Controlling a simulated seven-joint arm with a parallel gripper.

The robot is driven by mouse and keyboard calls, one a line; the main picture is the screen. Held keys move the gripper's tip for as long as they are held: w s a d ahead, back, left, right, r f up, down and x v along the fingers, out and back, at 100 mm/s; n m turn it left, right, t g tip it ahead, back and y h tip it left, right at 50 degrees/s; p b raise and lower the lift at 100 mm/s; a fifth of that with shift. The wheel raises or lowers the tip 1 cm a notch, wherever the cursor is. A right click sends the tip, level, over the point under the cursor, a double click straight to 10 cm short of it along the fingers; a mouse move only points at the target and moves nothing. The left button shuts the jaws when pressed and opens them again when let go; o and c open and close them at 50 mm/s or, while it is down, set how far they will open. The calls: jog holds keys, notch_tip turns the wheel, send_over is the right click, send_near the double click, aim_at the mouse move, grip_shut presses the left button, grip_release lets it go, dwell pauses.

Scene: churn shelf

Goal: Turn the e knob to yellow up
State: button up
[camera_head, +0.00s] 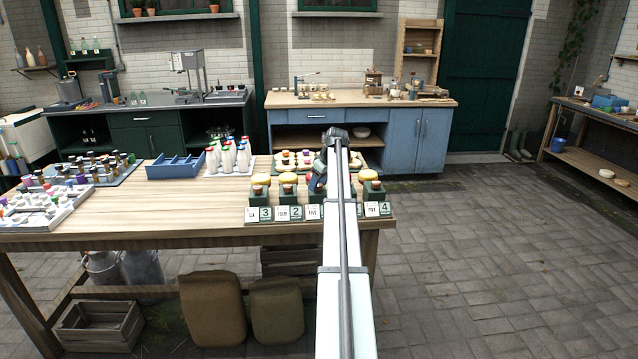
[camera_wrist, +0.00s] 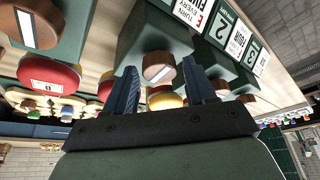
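The E card (camera_wrist: 193,12) reads "TURN EVERY" and more that is cut off. Beside it a dark green box (camera_wrist: 152,38) carries a brown round knob (camera_wrist: 158,68) with a slightly tilted white bar on its face. A yellow disc (camera_wrist: 165,99) shows just below the knob in the wrist view, which looks roughly upside down. My gripper (camera_wrist: 160,72) is open, one blue finger on each side of the knob in the picture. Whether the fingers touch it I cannot tell. In the head view my gripper (camera_head: 320,174) is at the box row, and my arm hides part of it.
Neighbouring boxes stand close on both sides: one with a red disc (camera_wrist: 50,76), others with yellow discs (camera_head: 261,179) and (camera_head: 370,175). White-and-red bottles (camera_head: 228,158) and a blue crate (camera_head: 176,166) stand further left on the wooden table (camera_head: 190,205).

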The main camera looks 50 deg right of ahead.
jog(key=c, duration=0.8)
jog(key=shift+c, duration=0.2)
jog(key=shift+a+m, duration=0.1)
jog(key=shift+m, duration=0.3)
jog(key=m+h, duration=0.1)
jog(key=m, duration=0.2)
jog(key=shift+a, duration=0.1)
jog(key=m+h, duration=0.1)
jog(key=m, duration=0.1)
jog(key=m+g+h, duration=0.1)
jog(key=m, duration=0.2)
jog(key=shift+w+a, duration=0.1)
jog(key=shift+w, duration=0.05)
jog(key=m+g, duration=0.1)
jog(key=m, duration=0.1)
jog(key=m+h, duration=0.1)
jog(key=m, duration=0.1)
jog(key=shift+w+m+g, duration=0.1)
jog(key=shift+m+g, duration=1.1)
jog(key=shift+m, duration=1.3)
